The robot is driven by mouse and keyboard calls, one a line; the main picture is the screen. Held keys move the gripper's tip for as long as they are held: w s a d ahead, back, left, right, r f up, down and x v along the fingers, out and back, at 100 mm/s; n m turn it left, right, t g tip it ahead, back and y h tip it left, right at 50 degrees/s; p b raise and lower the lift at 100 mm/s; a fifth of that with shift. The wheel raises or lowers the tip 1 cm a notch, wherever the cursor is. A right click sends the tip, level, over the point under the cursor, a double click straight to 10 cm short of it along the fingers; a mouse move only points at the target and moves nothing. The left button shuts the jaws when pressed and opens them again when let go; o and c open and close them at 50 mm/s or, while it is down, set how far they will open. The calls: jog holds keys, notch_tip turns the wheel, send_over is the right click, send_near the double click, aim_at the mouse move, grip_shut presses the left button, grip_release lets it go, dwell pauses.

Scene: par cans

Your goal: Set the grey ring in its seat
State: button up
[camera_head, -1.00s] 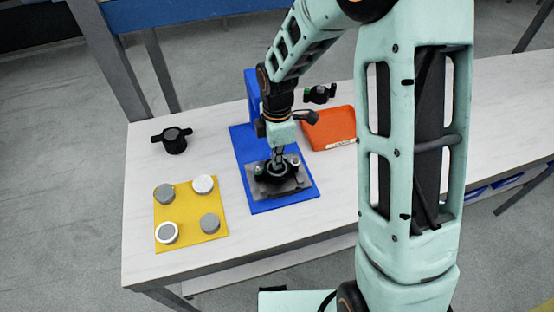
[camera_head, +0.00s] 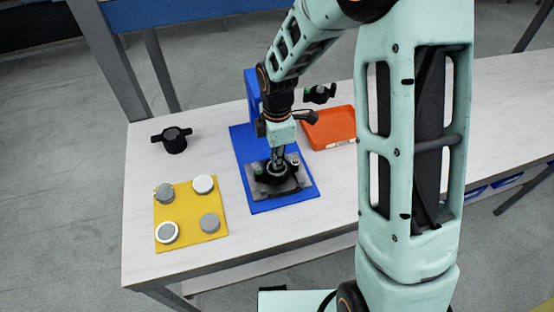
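My gripper (camera_head: 277,164) points down over a grey metal block (camera_head: 268,191) on a blue base plate (camera_head: 286,206). Its fingertips are at a dark round part (camera_head: 275,176) on the block; whether they grip anything there is too small to tell. No separate grey ring or its seat can be made out for sure at the gripper. On a yellow plate (camera_head: 188,212) at the left are grey round pieces (camera_head: 163,193) and (camera_head: 209,223), a white one (camera_head: 203,184), and a white-rimmed one with a grey top (camera_head: 166,232).
A black winged part (camera_head: 173,140) stands at the table's back left. A blue upright (camera_head: 252,92) rises behind my gripper. The white table (camera_head: 143,190) is clear around the yellow plate.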

jog(key=shift+s+f, duration=0.1)
jog(key=o, duration=0.6)
jog(key=shift+r, duration=0.5)
notch_tip(320, 180, up, 11)
